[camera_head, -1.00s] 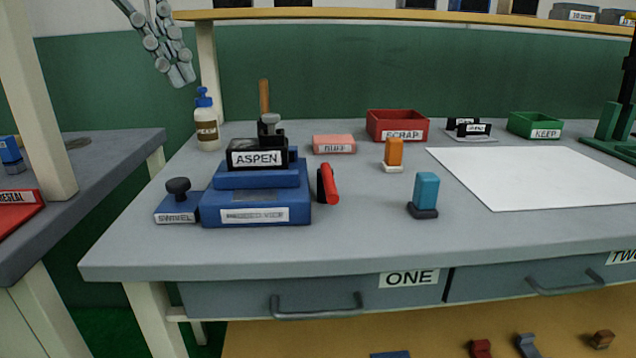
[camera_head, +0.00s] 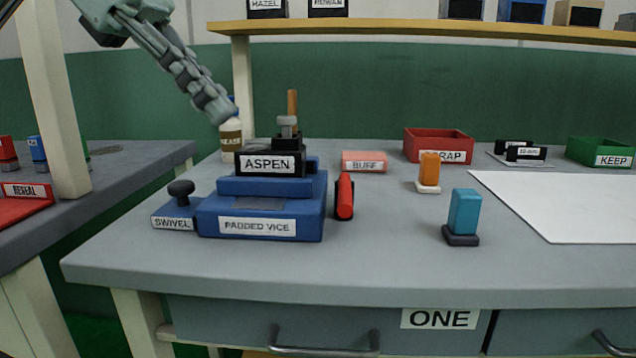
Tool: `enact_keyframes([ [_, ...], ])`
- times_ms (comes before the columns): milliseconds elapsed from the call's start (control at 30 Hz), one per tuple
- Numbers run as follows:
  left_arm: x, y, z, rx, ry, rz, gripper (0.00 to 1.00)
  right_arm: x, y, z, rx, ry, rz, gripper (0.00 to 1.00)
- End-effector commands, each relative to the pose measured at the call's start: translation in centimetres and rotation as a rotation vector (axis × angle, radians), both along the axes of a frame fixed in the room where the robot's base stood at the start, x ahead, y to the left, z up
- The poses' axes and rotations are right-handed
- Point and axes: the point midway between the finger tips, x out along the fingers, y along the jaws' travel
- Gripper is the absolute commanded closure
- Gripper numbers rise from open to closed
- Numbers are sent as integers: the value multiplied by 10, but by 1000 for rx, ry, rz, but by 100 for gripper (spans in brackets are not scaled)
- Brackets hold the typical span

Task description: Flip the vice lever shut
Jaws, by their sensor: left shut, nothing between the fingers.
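The blue padded vice (camera_head: 265,208) sits on the left part of the grey bench. Its red lever (camera_head: 345,195) is at the vice's right side and stands roughly upright. A black block labelled ASPEN (camera_head: 269,163) is at the top of the vice, with a wooden handle (camera_head: 292,103) behind it. A black knob (camera_head: 181,190) stands on the SWIVEL plate to the left. My left gripper (camera_head: 219,111) is shut and empty, up and left of the vice, in front of the white bottle's top. It is well apart from the lever. My right gripper is not in view.
A white bottle (camera_head: 231,140) stands behind the vice. A pink BUFF block (camera_head: 365,161), an orange block (camera_head: 429,169) and a blue block (camera_head: 464,212) stand to the right. A red SCRAP bin (camera_head: 438,144) and green KEEP bin (camera_head: 600,151) are behind. The front bench edge is clear.

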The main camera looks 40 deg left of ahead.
Motion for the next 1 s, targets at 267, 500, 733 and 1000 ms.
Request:
enact_keyframes([
  [267,1,-1,-1,0,2,2,100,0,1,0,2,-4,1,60],
  [500,8,-14,-22,1,5,1,100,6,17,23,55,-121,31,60],
  [733,24,-41,-61,1,6,0,100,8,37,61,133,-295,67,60],
  [1000,37,-60,-77,0,4,3,100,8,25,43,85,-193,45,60],
])
